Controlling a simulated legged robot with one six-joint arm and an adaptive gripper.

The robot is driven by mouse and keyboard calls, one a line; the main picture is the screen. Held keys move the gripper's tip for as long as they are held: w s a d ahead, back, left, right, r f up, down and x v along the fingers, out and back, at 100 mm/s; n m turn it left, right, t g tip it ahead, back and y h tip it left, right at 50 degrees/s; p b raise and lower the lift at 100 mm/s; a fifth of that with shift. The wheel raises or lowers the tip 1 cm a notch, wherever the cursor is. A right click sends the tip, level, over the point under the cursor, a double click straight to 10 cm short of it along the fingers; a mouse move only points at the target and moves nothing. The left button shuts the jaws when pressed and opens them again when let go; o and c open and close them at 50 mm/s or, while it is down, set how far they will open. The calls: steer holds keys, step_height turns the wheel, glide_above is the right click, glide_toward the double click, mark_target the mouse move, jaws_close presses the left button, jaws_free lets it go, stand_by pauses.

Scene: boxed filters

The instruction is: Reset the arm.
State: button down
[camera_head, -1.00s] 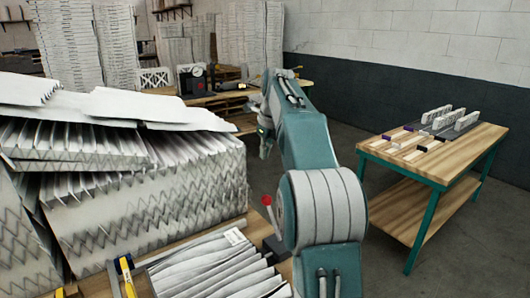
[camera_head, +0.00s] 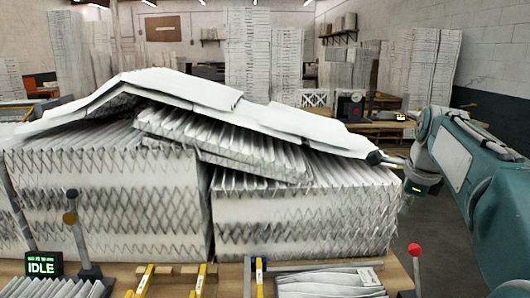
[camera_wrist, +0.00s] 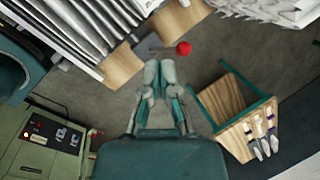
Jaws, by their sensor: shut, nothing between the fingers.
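My gripper (camera_wrist: 159,68) is in the middle of the wrist view. Its two grey fingers are together at the tips and hold nothing. Below them in that view is grey floor, close to a wooden bench edge. In the head view my teal arm (camera_head: 490,200) comes in from the right edge, bent, with its wrist part (camera_head: 422,178) right of the filter stacks. The fingers are hard to make out in the head view.
Pleated filter stacks (camera_head: 305,220) fill the left and middle. A red-knobbed lever (camera_head: 415,270) stands at the bench's right; its red knob (camera_wrist: 184,48) is near my fingertips in the wrist view. A wooden table (camera_wrist: 222,98) with small items stands apart. A small screen (camera_head: 43,264) reads IDLE.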

steer(key=s+a+f+n, duration=0.4)
steer(key=s+n, duration=0.3)
steer(key=n, duration=0.1)
steer(key=s+a+f+n+t, duration=0.1)
steer(key=s+a+f+n, duration=0.3)
steer(key=s+n, duration=0.4)
steer(key=s+a+f+n+t, duration=0.1)
steer(key=s+a+f+n, duration=0.3)
steer(key=s+a+n, duration=0.2)
steer(key=shift+s+f+n, duration=0.4)
steer(key=shift+s+n, duration=0.6)
steer(key=shift+s, duration=0.2)
